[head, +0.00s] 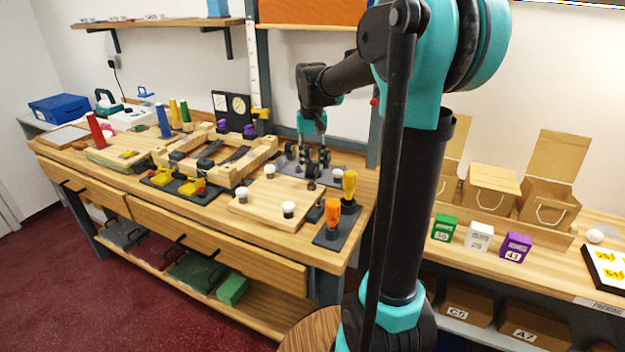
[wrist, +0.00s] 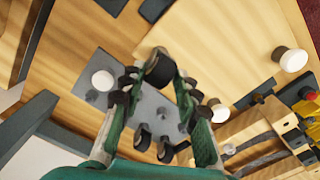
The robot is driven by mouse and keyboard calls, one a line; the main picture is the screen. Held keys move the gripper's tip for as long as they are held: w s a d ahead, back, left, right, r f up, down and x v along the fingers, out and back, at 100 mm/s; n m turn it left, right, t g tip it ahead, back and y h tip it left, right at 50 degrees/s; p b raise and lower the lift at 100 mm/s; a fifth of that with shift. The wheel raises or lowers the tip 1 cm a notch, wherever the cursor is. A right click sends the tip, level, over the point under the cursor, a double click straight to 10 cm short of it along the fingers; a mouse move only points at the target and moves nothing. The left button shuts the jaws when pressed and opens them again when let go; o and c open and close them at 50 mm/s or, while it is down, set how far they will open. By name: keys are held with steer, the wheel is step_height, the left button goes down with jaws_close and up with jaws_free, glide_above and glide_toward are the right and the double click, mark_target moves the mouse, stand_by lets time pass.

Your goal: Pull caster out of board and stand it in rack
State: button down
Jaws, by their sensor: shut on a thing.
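My gripper (head: 313,170) points down near the back right edge of the light wooden board (head: 262,208). In the wrist view its teal fingers (wrist: 158,82) are shut on a dark caster (wrist: 160,66). I cannot tell whether that caster touches the board. White-topped pieces stand on the board, one (head: 288,209) near its front and one (head: 242,194) at its left. The grey rack (wrist: 128,100) lies behind the board, partly hidden by my fingers. It has small pegs, and dark wheels (wrist: 142,138) show at its far side.
White-topped pieces (head: 337,174) (head: 270,171) stand near the rack's ends. An orange-handled tool (head: 333,216) and a yellow-handled tool (head: 349,186) stand right of the board. A wooden frame (head: 215,160) and yellow clamps (head: 163,177) are to the left.

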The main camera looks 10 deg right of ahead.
steer(key=shift+r, duration=0.25)
steer(key=shift+r, duration=0.35)
steer(key=shift+r, duration=0.3)
steer(key=shift+r, duration=0.35)
steer(key=shift+r, duration=0.3)
steer(key=w+d+r, duration=0.2)
steer(key=w+d, duration=0.9)
steer(key=d, duration=0.3)
steer(key=shift+w+f, duration=0.15)
steer(key=shift+f, duration=2.8)
